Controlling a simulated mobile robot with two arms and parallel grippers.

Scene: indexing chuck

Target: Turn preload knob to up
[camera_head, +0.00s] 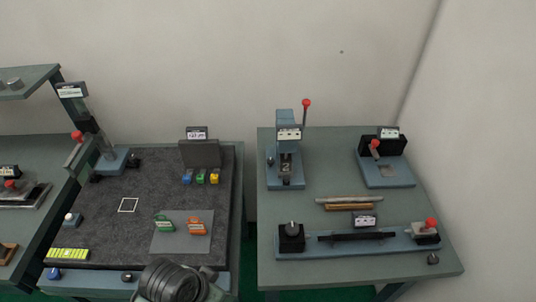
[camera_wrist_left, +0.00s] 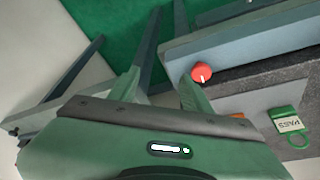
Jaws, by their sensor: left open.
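A red knob (camera_wrist_left: 201,72) with a white pointer mark sits on the blue-grey front strip of a bench in the left wrist view. I cannot see it in the head view, where my arm covers part of that strip. My left gripper (camera_wrist_left: 160,90) is open and empty, its fingers a little left of and below the red knob in the picture, apart from it. No label naming the preload knob can be read.
The front strip also carries a blue knob (camera_head: 55,273) and a black knob (camera_head: 127,277). A green PASS tag (camera_wrist_left: 289,123) lies near the red knob; an orange tag (camera_head: 197,226) lies beside it. A gap separates this bench from the right table (camera_head: 325,181).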

